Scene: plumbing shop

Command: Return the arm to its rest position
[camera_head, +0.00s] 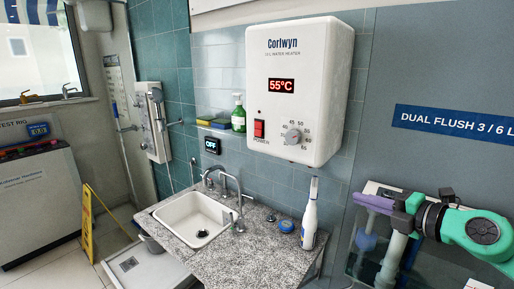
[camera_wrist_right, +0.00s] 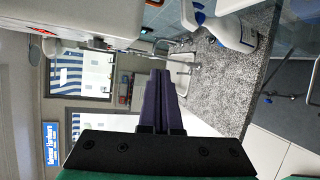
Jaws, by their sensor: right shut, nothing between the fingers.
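My right arm (camera_head: 470,232), green and black, comes in from the right edge. Its gripper (camera_head: 358,198) has purple fingers that point left, in front of the grey panel and to the right of the sink counter. In the right wrist view the two fingers (camera_wrist_right: 160,76) lie together, shut, with nothing held between them. The gripper is apart from the white water heater (camera_head: 301,85), which hangs above and left of it. The heater's display reads 55°C, and it has a red power switch (camera_head: 259,128) and a dial (camera_head: 292,136). My left gripper is in neither view.
A granite counter (camera_head: 258,258) holds a sink (camera_head: 190,222), a tap, a white bottle (camera_head: 309,215) and a blue round item (camera_head: 286,226). A green bottle (camera_head: 238,114) stands on a shelf. A yellow floor sign (camera_head: 88,222) stands left. Pipework stands below my right gripper.

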